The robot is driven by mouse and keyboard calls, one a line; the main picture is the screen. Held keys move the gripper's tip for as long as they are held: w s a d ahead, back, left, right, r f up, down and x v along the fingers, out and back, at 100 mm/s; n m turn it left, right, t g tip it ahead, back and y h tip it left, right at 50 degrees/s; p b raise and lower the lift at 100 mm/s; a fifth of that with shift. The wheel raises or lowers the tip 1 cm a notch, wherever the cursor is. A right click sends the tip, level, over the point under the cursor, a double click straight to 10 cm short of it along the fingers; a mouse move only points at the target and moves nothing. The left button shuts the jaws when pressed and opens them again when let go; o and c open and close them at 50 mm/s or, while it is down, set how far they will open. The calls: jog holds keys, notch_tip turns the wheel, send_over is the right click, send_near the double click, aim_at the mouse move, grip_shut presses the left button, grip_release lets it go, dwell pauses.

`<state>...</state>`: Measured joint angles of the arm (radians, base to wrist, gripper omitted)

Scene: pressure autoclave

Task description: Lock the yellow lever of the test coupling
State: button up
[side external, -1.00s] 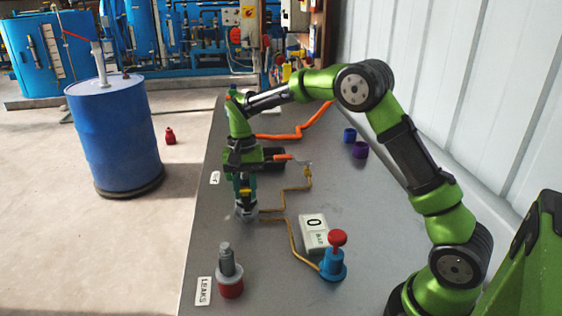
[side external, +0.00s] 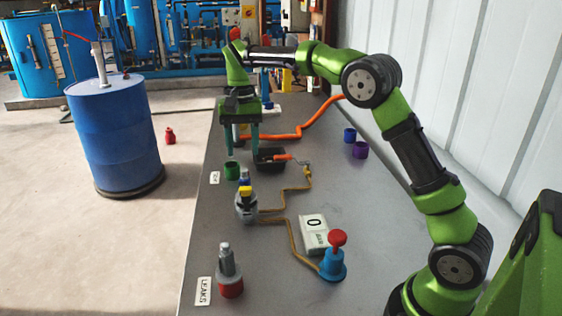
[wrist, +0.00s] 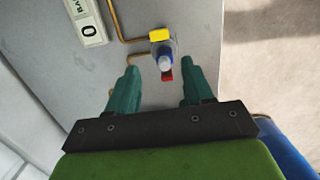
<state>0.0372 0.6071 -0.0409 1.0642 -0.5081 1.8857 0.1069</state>
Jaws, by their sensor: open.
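The test coupling (side external: 246,207) is a grey metal fitting standing upright on the bench, with a blue piece on top. Its yellow lever (side external: 244,191) shows near the top. In the wrist view the yellow lever (wrist: 159,35) lies across one side of the coupling, with the blue piece (wrist: 165,62) and a small red part (wrist: 166,76) below it. I cannot tell the lever's exact tilt. My gripper (side external: 241,150) points down, open and empty, behind and above the coupling, apart from it. Its two green fingers (wrist: 160,78) also show in the wrist view.
A green cup (side external: 231,170) and a black tray (side external: 271,156) stand behind the coupling. A gauge box (side external: 314,234) and a blue fitting with a red knob (side external: 334,262) are front right. A red-based grey fitting (side external: 229,275) stands front left. Thin brown pipes run rightward.

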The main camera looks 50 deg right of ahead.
jog(key=shift+w+d+r, duration=0.1)
jog(key=shift+d+r, duration=0.05)
jog(key=shift+r, duration=1.2)
jog(key=shift+w+d+r, duration=0.1)
jog(key=shift+r, duration=1.2)
